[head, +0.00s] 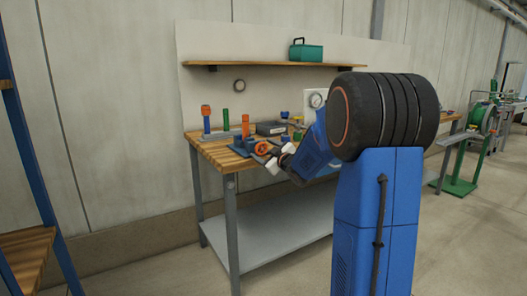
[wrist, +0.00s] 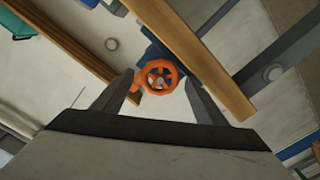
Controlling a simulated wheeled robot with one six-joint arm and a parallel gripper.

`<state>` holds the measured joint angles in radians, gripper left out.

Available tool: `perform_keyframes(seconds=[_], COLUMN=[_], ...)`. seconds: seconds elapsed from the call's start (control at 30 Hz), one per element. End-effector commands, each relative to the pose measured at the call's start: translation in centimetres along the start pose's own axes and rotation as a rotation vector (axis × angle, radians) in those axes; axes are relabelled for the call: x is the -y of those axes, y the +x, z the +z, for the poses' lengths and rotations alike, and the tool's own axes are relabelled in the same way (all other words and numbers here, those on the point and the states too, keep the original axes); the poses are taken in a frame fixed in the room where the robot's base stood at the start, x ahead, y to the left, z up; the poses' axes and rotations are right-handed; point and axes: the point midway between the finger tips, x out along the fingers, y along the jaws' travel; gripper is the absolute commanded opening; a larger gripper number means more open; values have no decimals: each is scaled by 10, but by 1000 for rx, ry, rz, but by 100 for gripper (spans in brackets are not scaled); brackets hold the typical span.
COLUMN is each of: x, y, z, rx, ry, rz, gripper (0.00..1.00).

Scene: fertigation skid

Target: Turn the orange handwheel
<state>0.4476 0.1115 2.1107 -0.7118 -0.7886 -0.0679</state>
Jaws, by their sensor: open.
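The orange handwheel (head: 262,148) sits on a blue body at the front edge of the wooden workbench. In the wrist view, the handwheel (wrist: 159,77) shows as a spoked orange ring near the top middle. My gripper (head: 273,159) is just to the right of the wheel in the head view. In the wrist view, my gripper (wrist: 160,92) is open, with one dark finger on each side of the wheel. The left finger lies close to an orange part beside the wheel. I cannot tell whether either finger touches it.
The workbench (head: 212,151) also bears an orange-topped blue post (head: 206,120), a green post (head: 226,120), an orange post (head: 245,126) and a grey box (head: 271,128). A shelf (head: 250,65) with a green toolbox (head: 306,51) is above. Open floor lies in front.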

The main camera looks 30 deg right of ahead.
Motion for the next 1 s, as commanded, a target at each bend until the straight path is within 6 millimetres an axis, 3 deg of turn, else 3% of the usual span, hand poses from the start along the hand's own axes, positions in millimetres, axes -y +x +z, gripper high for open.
perform_keyframes(seconds=[0.17, 0.8, 1.0], x=[0, -1, -1], y=[-14, -138, -163], z=[0, 0, 0], rx=[1, 1, 0], ry=[0, -1, -2], rz=[0, 4, 2], gripper=[66, 66, 66])
